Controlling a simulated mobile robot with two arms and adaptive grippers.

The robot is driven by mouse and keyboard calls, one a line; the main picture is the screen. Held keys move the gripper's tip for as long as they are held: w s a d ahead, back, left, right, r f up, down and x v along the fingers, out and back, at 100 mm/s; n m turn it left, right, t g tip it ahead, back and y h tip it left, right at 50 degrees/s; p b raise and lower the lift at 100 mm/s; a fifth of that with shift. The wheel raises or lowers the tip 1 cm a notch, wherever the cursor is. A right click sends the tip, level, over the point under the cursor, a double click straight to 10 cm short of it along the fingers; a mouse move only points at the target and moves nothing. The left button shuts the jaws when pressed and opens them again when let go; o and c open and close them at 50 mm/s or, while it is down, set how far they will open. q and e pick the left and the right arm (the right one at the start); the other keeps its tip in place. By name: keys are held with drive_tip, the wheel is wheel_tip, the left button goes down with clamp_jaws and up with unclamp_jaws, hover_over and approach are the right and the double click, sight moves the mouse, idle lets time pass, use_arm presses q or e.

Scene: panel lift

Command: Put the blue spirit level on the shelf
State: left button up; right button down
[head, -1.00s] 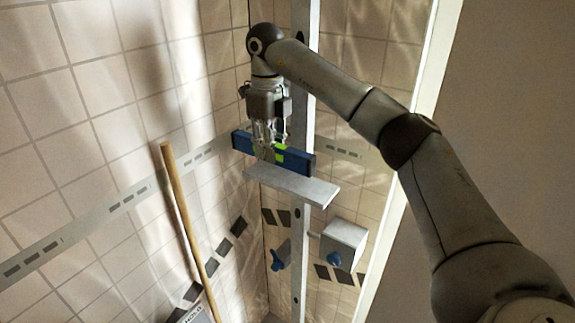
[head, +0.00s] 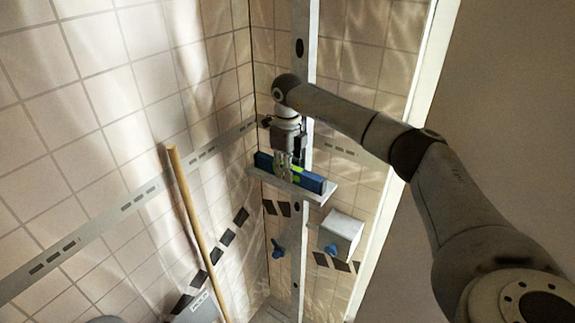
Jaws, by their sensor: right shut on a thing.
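The blue spirit level (head: 313,182) has a bright green middle and lies lengthwise along the small grey shelf (head: 328,194). It appears to rest on the shelf or to be just above it; I cannot tell which. My right gripper (head: 284,172) points down and is shut on the level near its middle, hiding part of it. The shelf is fixed at the vertical metal post. My left gripper is not in view.
A wooden pole (head: 196,230) leans at the left of the shelf. A grey box (head: 341,236) and a blue knob (head: 278,250) are below the shelf. The metal post (head: 304,60) rises behind my right arm. Tiled walls stand behind.

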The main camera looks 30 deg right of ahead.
drive_tip(key=c, duration=1.3)
unclamp_jaws()
drive_tip(key=shift+r, duration=0.1)
